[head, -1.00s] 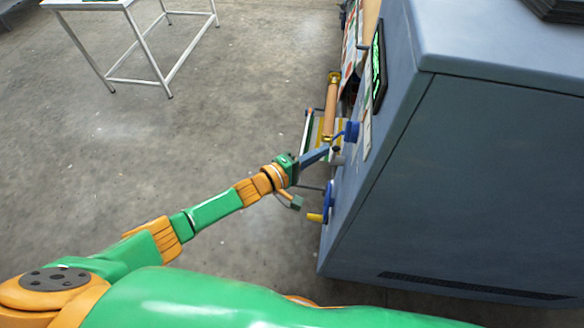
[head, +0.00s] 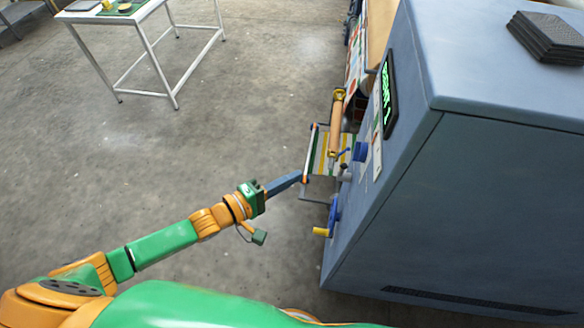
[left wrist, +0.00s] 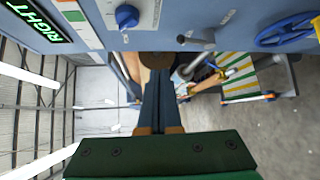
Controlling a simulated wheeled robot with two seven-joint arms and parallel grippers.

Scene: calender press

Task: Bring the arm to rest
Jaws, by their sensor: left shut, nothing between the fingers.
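My left arm reaches in from the lower left in the head view. Its gripper (head: 297,177) is shut and empty, its fingers pointing at the near side of the press (head: 420,180). The fingers also show in the left wrist view (left wrist: 158,60), closed together. In the head view the fingertips are close to the striped rack's frame; whether they touch it I cannot tell. My right gripper is not in view.
The press carries a blue knob (left wrist: 127,16), a blue handwheel (left wrist: 285,31), a lit display (head: 389,95) and a striped tray (head: 320,150). A copper-coloured roller (head: 337,120) stands above the tray. A white table (head: 150,10) is at the back left. Open floor lies between.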

